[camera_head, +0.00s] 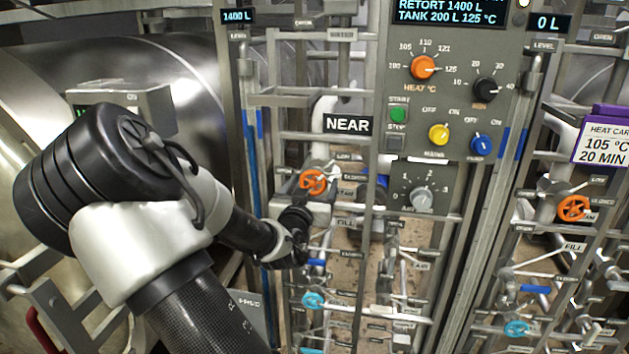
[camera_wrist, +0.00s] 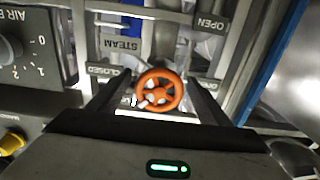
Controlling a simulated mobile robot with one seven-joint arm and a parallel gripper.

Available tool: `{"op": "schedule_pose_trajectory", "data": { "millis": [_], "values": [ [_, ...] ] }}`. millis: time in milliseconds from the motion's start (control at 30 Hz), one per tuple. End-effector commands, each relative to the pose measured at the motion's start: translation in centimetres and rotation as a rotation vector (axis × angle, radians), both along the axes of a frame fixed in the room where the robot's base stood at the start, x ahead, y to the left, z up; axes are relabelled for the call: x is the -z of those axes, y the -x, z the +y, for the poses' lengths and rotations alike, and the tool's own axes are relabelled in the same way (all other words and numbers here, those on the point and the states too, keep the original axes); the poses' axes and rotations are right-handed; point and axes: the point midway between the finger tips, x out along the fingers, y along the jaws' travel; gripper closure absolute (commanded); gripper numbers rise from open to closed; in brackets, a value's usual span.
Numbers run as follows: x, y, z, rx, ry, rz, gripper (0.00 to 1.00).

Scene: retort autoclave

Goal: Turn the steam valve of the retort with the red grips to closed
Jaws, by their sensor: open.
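An orange steam valve handwheel (camera_head: 313,181) sits on the pipework under the NEAR sign. In the wrist view the orange wheel (camera_wrist: 160,90) shows close up, with a pale pin at its lower left. A STEAM label (camera_wrist: 120,44), a CLOSED label (camera_wrist: 107,70) and an OPEN label (camera_wrist: 212,23) are around it. My gripper (camera_wrist: 157,86) is open, with one finger on each side of the wheel; I cannot tell whether they touch it. In the head view my gripper (camera_head: 299,222) is just below the wheel, its fingers unclear. A red piece (camera_head: 38,332) shows at the lower left.
A control panel (camera_head: 450,90) with knobs and buttons stands right of the wheel. A second pipe column at the right has its own orange wheel (camera_head: 573,208). A light blue wheel (camera_head: 313,300) is below my gripper. Metal rails and pipes crowd the space.

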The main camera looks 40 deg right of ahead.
Motion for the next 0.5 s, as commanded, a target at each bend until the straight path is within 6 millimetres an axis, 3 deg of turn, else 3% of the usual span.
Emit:
{"op": "schedule_pose_trajectory", "data": {
  "millis": [333,500],
  "values": [
    [0.02,0.05,0.05,0.000,0.000,0.000,0.28],
    [0.02,0.05,0.05,0.000,0.000,0.000,0.55]
  ]
}}
